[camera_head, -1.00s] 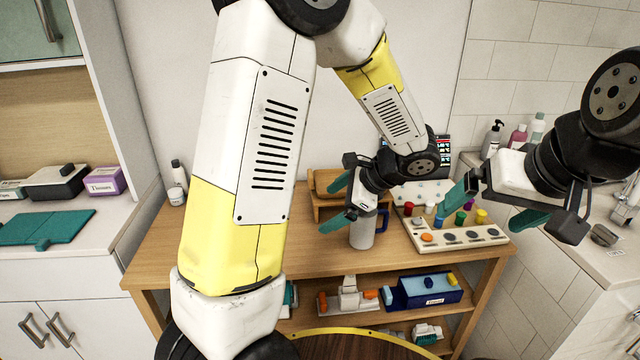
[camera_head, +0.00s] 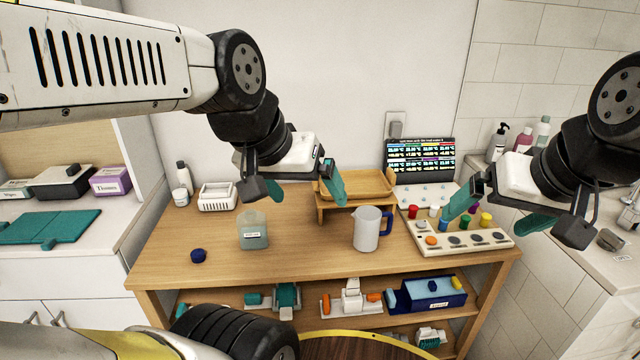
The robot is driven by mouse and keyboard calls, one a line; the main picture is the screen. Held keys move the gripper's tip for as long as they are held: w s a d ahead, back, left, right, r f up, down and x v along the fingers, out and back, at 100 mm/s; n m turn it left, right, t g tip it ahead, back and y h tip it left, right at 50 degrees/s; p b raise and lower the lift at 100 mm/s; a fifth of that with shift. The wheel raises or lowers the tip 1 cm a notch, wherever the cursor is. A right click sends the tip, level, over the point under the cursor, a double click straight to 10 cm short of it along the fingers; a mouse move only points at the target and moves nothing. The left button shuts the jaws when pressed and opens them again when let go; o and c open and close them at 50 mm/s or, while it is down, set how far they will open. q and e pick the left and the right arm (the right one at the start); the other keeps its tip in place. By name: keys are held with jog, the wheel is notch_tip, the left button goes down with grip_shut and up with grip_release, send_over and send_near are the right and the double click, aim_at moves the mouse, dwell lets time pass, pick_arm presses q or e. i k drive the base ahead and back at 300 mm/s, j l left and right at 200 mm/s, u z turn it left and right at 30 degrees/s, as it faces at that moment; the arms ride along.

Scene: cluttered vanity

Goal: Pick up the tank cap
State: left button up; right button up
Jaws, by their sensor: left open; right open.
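A small dark blue round cap (camera_head: 198,256), which looks like the tank cap, lies on the wooden table at the left. A translucent grey-green tank (camera_head: 252,232) with a white label stands upright to its right. My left gripper (camera_head: 306,190) is open and empty, above the table, up and to the right of the cap and tank. My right gripper (camera_head: 500,213) is open and empty, over the right part of the table near the panel of coloured pegs.
A grey pitcher (camera_head: 368,229) with a blue handle stands mid-table. A wooden tray on a stand (camera_head: 355,192) and a white basket (camera_head: 217,196) are behind. A peg panel (camera_head: 462,240) fills the right side. The table front around the cap is clear.

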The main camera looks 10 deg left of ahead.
aim_at(198, 255)
jog(key=u, duration=1.6)
